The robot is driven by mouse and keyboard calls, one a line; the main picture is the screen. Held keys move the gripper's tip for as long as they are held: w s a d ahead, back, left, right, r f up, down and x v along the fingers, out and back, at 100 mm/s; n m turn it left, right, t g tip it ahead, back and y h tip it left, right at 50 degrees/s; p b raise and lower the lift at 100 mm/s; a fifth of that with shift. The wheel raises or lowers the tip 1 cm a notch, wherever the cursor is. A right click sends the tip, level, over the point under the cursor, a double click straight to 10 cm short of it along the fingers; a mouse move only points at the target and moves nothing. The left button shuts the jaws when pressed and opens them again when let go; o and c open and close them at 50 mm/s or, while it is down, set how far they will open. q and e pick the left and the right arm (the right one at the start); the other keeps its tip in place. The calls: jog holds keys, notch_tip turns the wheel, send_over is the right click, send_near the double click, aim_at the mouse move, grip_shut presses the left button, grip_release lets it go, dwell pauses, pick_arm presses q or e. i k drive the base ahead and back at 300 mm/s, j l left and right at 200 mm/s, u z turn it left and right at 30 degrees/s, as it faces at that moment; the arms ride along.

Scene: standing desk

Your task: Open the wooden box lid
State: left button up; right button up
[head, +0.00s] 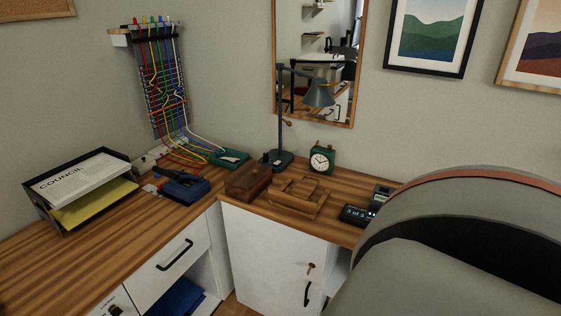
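A small dark reddish-brown wooden box (248,181) sits on the wooden desktop near the inner corner of the desk. Its lid looks closed, with a small knob or catch too small to make out. Neither my left nor my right gripper shows in the head view.
Right of the box lies a lighter wooden tray-like piece (298,197). Behind are a desk lamp (281,120) and a green clock (321,158). A large grey shape hides the lower right.

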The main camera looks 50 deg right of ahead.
aim_at(248, 174)
jog(key=z, duration=1.35)
